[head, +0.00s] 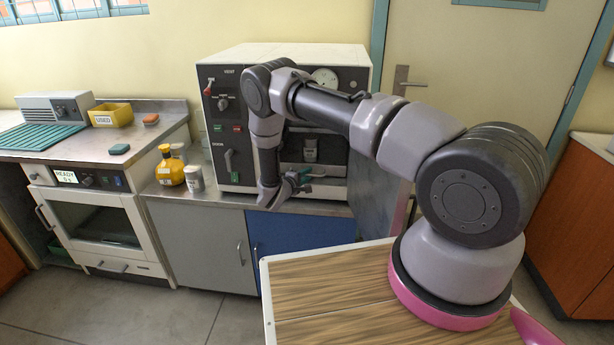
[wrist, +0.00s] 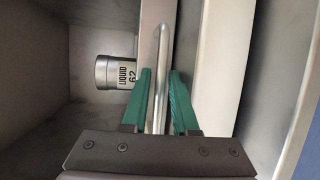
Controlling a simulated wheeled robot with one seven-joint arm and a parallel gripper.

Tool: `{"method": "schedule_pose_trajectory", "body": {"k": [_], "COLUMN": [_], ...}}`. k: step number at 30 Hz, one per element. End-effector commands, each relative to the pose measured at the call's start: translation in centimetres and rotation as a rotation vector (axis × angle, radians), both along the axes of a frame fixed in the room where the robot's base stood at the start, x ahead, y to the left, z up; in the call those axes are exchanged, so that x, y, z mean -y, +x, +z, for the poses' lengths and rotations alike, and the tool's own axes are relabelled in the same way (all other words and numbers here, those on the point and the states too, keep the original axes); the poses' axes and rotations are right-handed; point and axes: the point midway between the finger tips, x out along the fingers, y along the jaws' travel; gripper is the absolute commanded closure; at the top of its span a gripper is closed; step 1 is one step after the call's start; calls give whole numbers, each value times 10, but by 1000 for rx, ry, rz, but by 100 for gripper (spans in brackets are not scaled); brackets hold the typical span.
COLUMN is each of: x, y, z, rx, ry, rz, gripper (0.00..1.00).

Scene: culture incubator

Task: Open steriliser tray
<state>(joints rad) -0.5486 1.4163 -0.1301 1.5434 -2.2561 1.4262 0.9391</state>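The steriliser (head: 225,165) is a large cream and dark grey cabinet on the counter. Its door (head: 378,195) stands open to the right. A pale metal tray front with a bar handle (wrist: 157,95) lies at the chamber mouth. My gripper (head: 307,175) is at the opening, and its green fingers (wrist: 160,100) flank the bar closely on both sides, apparently gripping it. In the head view my wrist hides part of the tray. A grey jar labelled LIQUID 62 (wrist: 115,72) stands inside behind the bar; it also shows in the head view (head: 310,149).
A yellow bottle (head: 170,170) and a grey jar (head: 194,178) stand left of the steriliser. A white oven-like unit (head: 95,215) is further left, with a yellow USED bin (head: 110,115) on top. Floor before the cabinets is clear.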

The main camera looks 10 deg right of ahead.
Motion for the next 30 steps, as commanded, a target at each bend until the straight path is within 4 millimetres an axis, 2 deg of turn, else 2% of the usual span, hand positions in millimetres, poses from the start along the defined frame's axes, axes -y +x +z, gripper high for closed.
{"method": "schedule_pose_trajectory", "body": {"k": [7,8,9,10,30], "x": [1,1,1,1,1], "y": [1,1,1,0,0], "z": [0,0,0,0,0], "rx": [0,0,0,0,-1], "ry": [0,0,0,0,0], "rz": [0,0,0,0,-1], "gripper": [73,80,96,100,100]}}
